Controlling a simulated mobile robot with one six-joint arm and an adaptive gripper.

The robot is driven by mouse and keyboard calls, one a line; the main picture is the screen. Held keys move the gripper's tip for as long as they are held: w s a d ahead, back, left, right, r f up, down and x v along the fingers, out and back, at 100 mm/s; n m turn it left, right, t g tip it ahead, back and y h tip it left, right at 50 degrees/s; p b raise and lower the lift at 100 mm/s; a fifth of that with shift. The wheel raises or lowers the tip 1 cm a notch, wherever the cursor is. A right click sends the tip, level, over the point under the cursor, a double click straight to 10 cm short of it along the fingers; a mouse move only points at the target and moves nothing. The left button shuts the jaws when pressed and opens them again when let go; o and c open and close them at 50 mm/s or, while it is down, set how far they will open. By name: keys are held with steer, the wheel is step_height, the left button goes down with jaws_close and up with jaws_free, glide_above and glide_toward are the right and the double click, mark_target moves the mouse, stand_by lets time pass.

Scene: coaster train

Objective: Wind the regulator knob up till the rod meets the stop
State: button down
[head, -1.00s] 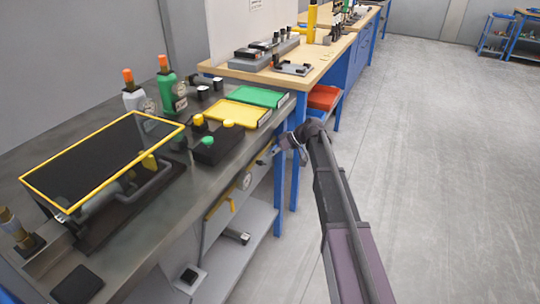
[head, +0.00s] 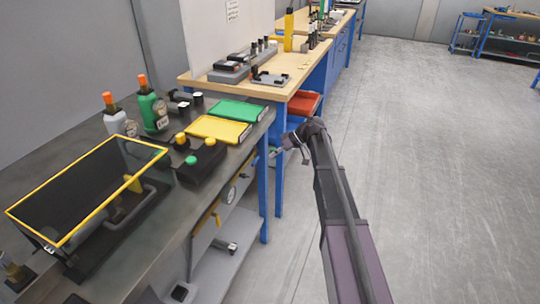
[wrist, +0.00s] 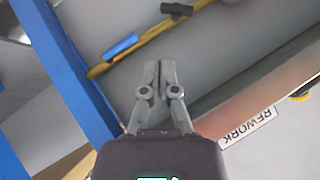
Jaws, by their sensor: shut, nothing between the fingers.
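My gripper (head: 291,154) is shut and empty, beside the right end of the grey workbench. A blue handle (wrist: 121,47) and a black fitting (wrist: 177,9) sit on that pipe. The fingers appear apart from them. In the head view a round gauge (head: 231,194) shows on the bench front, near yellow piping (head: 205,219). I cannot make out for sure which part is the regulator knob, nor the rod or its stop.
The workbench (head: 160,240) carries a yellow-framed guard (head: 85,245), two bottles (head: 152,110), a black button box (head: 200,163) and yellow (head: 219,129) and green (head: 239,111) trays. A blue leg (wrist: 65,65) stands left in the wrist view. Open floor (head: 430,180) lies to the right.

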mark_target(246, 175)
steer(key=c, duration=1.4)
jaws_free()
steer(key=c, duration=1)
jaws_free()
steer(key=o, duration=0.7)
steer(key=shift+s+f+b, duration=0.25)
steer(key=shift+f+b, duration=0.1)
steer(key=shift+b, duration=0.15)
steer(key=o, duration=0.3)
steer(key=s+f+b, duration=0.1)
steer(key=b, duration=0.1)
steer(key=s+f+m+t+y+b, duration=0.1)
steer(key=b, duration=0.1)
steer(key=s+d+f+y+b, duration=0.1)
steer(key=b, duration=0.1)
steer(key=shift+s+d+m+t, duration=0.1)
steer(key=shift+s+m+t, duration=0.15)
steer(key=shift+m+t, duration=0.15)
steer(key=y+b, duration=0.1)
steer(key=s+m+t+b, duration=0.1)
steer(key=shift+s+d+f+y+b, duration=0.1)
steer(key=shift+s+d+y+b, duration=0.2)
steer(key=shift+d+y+b, duration=0.1)
steer(key=shift+a, duration=0.1)
steer(key=shift+b+x, duration=2)
steer(key=shift+x, duration=4.8)
steer(key=shift+w, duration=0.1)
